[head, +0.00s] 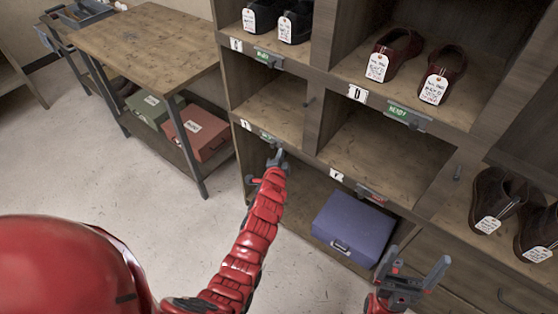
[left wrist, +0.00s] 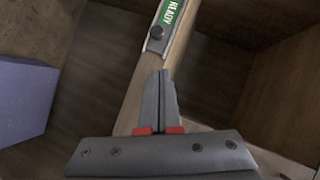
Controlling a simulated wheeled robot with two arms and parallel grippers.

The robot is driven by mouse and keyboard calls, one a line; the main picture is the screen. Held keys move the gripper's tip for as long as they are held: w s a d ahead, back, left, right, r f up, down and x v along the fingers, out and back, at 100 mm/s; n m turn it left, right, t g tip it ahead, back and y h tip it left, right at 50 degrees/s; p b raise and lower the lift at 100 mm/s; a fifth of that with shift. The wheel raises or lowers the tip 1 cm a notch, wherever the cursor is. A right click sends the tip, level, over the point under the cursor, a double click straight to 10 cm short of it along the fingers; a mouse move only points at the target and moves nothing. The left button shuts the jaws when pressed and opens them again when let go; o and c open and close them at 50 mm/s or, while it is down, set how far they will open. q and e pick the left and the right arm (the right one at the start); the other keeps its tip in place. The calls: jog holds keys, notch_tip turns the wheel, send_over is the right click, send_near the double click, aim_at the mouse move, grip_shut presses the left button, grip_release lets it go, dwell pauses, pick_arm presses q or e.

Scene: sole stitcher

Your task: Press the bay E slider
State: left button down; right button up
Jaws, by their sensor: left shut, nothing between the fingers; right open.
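The bay E slider (head: 267,137) sits on the shelf edge of the left column, beside a small white tag (head: 246,124) whose letter is too small to read surely. In the left wrist view the slider (left wrist: 163,28) shows a green READY strip and a dark round knob (left wrist: 156,33) at its near end. My left gripper (head: 278,154) is shut and empty, just below and right of the slider. In the left wrist view its fingertips (left wrist: 160,72) lie over the shelf edge, a little short of the knob; contact cannot be told. My right gripper (head: 425,270) is open and empty, lower right.
The D slider (head: 405,115) shows READY; the F slider (head: 370,194) shows red. A blue-purple box (head: 352,226) stands in the lower bay, also in the left wrist view (left wrist: 24,98). Dark red shoes (head: 441,75) stand above. A wooden table (head: 145,45) is at left.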

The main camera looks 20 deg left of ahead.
aim_at(277, 144)
pick_arm(q)
jog(key=shift+w+a+f, duration=0.35)
jog(key=shift+w+a, duration=0.15)
jog(key=shift+w, duration=0.1)
jog(key=shift+w+a+f, duration=0.35)
jog(key=shift+w+a, duration=0.15)
jog(key=shift+w, duration=0.1)
jog(key=shift+w+a+f+p, duration=0.35)
jog(key=shift+a+f, duration=0.1)
jog(key=shift+a, duration=0.15)
